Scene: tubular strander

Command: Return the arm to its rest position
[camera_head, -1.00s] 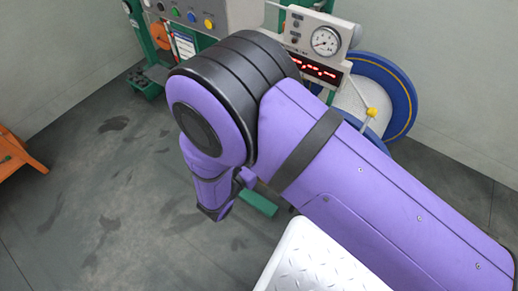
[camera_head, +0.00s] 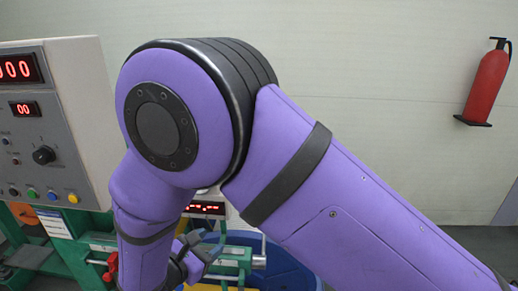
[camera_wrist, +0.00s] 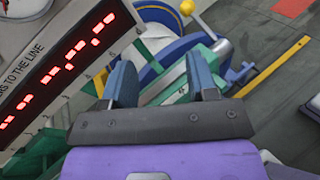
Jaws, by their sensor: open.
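My purple arm fills the middle of the head view, bent at a large elbow joint, with the forearm hanging down at the left. My gripper (camera_head: 203,248) is partly visible below the elbow, in front of the green machine frame. In the wrist view my gripper (camera_wrist: 162,78) has two blue-grey fingers spread apart with nothing between them. Beyond the fingers are a green machine part (camera_wrist: 165,85) and a blue spool (camera_wrist: 160,45). A panel with a red lit display (camera_wrist: 62,68) is close at the left of the fingers.
A grey control cabinet (camera_head: 75,130) with red readouts and coloured buttons stands at the left of the head view. A blue round spool (camera_head: 285,270) lies low behind my arm. A red fire extinguisher (camera_head: 487,85) hangs on the pale wall (camera_head: 390,60), which is otherwise bare.

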